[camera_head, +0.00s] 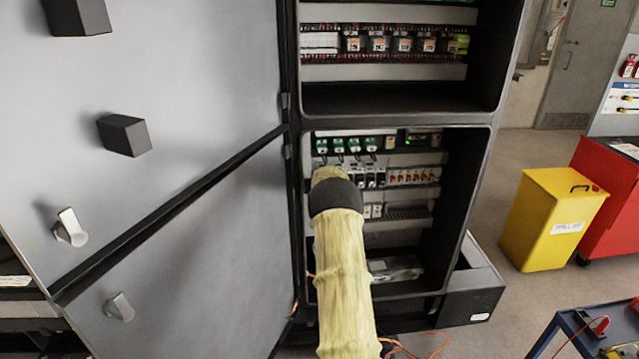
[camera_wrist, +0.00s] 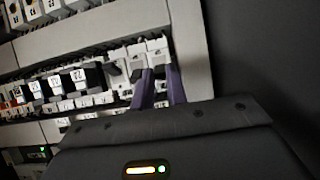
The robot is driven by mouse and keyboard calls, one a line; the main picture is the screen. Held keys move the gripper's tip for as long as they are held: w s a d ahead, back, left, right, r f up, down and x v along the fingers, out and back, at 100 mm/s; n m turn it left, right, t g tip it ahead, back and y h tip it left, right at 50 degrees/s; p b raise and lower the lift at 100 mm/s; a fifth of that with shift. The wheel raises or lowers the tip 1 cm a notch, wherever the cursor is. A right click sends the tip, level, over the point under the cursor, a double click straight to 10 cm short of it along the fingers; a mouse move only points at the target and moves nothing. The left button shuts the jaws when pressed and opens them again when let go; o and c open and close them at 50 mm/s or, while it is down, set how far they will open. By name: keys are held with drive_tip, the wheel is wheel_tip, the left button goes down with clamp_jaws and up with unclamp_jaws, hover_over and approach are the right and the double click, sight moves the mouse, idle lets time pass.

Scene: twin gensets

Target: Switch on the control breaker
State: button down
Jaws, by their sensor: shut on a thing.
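In the wrist view a short group of white breakers (camera_wrist: 137,62) with dark toggles sits at the end of a rail. My gripper (camera_wrist: 160,70) has two purple fingers at the end breaker (camera_wrist: 156,48) of this group, close together and shut on its small toggle. The fingers hide most of the toggle, so I cannot tell its position. No label naming the control breaker is readable. In the head view my pale sleeved arm reaches into the lower cabinet bay (camera_head: 405,215) and hides the gripper and the breaker it holds.
Other breakers with red parts (camera_head: 412,176) stand to the right on the same rail. The open cabinet door (camera_head: 200,120) stands left of my arm. A yellow bin (camera_head: 545,220) and a red cabinet (camera_head: 610,200) stand right on the floor.

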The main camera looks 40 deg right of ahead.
drive_tip(key=shift+r, duration=0.1)
drive_tip(key=c, duration=1.4)
unclamp_jaws()
